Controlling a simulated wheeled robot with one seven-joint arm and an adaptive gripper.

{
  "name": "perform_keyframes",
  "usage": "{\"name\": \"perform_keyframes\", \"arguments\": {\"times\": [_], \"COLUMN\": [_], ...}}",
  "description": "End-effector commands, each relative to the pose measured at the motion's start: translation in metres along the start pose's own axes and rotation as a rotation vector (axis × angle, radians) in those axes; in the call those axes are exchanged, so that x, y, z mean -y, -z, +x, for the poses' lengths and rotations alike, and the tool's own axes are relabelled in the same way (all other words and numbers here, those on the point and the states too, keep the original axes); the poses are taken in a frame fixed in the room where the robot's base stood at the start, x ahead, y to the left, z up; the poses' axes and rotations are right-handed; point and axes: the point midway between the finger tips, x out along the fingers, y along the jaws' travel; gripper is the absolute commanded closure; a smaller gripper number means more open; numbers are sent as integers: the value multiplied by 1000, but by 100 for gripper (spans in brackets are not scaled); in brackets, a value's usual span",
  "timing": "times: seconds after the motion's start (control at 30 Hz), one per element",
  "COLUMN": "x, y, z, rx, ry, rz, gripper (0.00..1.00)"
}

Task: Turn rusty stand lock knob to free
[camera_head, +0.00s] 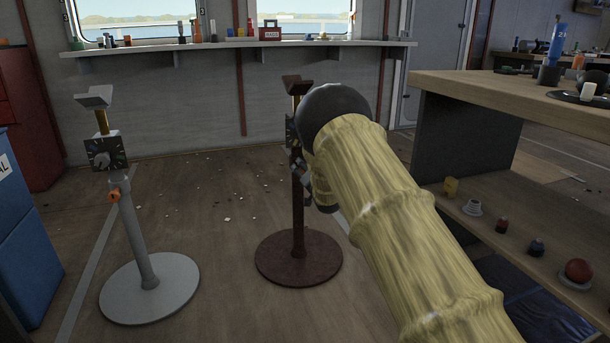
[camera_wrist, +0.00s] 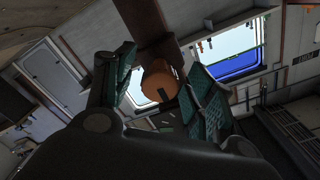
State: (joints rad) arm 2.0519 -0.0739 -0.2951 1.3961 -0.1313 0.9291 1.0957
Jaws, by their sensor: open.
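The rusty stand (camera_head: 299,225) is dark red-brown, with a round base, a post and a cradle top. It stands upright on the floor in the head view. Its lock knob is hidden there behind my arm and gripper. In the wrist view the orange-brown knob (camera_wrist: 159,82) shows in front of the brown post (camera_wrist: 148,22). My gripper (camera_wrist: 161,68) is open, with one teal-padded finger on each side of the knob. A gap shows on the left; I cannot tell whether the right pad touches it. In the head view my gripper (camera_head: 301,172) is partly hidden beside the post.
A grey stand (camera_head: 146,240) with an orange knob (camera_head: 114,196) and a dial box stands at left. A wooden bench (camera_head: 500,90) with small items on its lower shelf is close at right. A window ledge (camera_head: 240,45) runs behind. Small flecks lie on the open floor.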

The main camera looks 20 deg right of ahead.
Motion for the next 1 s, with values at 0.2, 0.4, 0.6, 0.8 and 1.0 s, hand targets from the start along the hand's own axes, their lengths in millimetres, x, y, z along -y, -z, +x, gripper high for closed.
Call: {"name": "perform_keyframes", "arguments": {"times": [0.2, 0.4, 0.6, 0.8, 1.0], "x": [0, 0, 0, 0, 1], "y": [0, 0, 0, 1, 3], "z": [2, 1, 1, 1, 1], "rx": [0, 0, 0, 0, 1], "ry": [0, 0, -1, -1, -3], "rz": [0, 0, 0, -15, -87], "gripper": [45, 67, 92, 92, 92]}}
